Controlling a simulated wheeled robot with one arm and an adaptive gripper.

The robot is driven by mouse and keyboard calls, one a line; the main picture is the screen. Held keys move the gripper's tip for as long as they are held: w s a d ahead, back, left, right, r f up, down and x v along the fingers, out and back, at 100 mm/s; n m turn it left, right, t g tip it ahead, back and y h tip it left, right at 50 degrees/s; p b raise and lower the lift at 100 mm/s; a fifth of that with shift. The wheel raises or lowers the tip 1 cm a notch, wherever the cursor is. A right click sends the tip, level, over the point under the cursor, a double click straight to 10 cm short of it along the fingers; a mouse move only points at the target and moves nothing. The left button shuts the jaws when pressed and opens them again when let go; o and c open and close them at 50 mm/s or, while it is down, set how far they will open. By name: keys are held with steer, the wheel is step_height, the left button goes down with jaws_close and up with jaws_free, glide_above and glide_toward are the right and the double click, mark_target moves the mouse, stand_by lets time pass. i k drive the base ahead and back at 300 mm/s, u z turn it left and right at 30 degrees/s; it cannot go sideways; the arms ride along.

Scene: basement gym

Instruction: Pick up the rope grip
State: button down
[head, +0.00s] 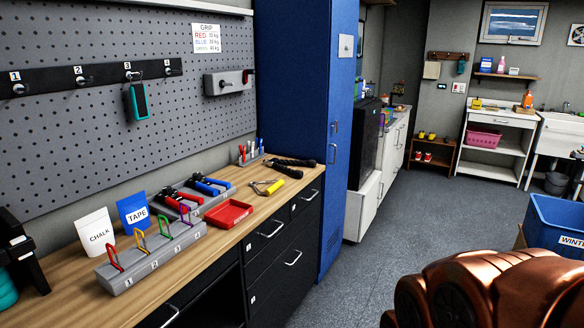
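A dark, rope-like thing with two thick arms (292,163), which looks like the rope grip, lies at the far end of the wooden workbench top (240,213), near the blue cabinet. Its far end is small and its details are hard to make out. A yellow-handled hand gripper (268,187) lies just in front of it, apart from it. My gripper is not in view.
A red tray (228,213), red and blue hand grippers (202,187) and a numbered grey rack (152,256) stand nearer along the bench. A tall blue cabinet (294,90) borders its far end. A glossy brown rounded form (490,290) fills the lower right. Grey floor (375,250) is clear between.

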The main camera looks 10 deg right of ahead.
mark_target(275, 162)
steer(key=z, duration=0.5)
steer(key=i, duration=1.05)
steer(key=z, duration=0.4)
steer(key=i, duration=1.25)
steer(key=u, duration=1.35)
steer(key=i, duration=0.85)
steer(key=u, duration=0.9)
